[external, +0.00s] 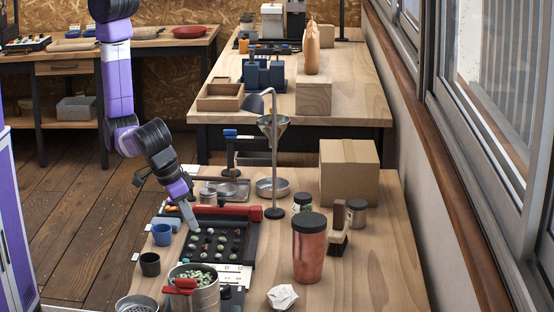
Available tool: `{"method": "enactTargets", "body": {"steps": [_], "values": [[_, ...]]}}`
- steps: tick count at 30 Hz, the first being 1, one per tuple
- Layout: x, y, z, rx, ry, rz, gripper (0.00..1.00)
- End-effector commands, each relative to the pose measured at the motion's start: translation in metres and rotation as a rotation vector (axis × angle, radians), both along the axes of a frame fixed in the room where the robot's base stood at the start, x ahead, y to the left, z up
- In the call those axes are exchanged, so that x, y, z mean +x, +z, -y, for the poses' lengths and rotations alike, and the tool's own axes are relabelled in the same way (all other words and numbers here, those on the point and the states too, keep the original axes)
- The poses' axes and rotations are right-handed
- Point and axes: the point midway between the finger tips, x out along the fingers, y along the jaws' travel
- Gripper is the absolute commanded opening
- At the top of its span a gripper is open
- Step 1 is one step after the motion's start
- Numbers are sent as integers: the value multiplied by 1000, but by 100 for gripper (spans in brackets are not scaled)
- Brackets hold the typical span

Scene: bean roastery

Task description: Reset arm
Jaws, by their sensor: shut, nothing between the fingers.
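My arm (120,95), purple and black, reaches in from the upper left and bends down toward the near table. My gripper (192,224) points down, shut and empty, above the far left part of a black tray (250,235). The tray holds several small dark and pale green pieces in rows. I cannot tell whether the fingertips touch the tray.
Crumpled paper (283,297) lies in front.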

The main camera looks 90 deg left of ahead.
Motion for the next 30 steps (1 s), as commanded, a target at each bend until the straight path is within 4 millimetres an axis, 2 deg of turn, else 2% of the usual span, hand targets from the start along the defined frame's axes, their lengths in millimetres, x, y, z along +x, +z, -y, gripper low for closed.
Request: {"method": "enactTargets", "body": {"steps": [2, 4, 10, 14, 17, 20, 26, 30], "values": [[1, 0, 2, 2, -32, 2, 0], [9, 1, 14, -23, -110, 25, 0], [42, 30, 77, -211, -455, 219, 0], [51, 43, 84, -307, -618, 370, 0], [56, 53, 72, -348, -697, 504, 0], [59, 65, 45, -355, -738, 646, 0], [55, 93, -30, -273, -739, 901, 0], [41, 113, -90, -164, -702, 1033, 0]]}}
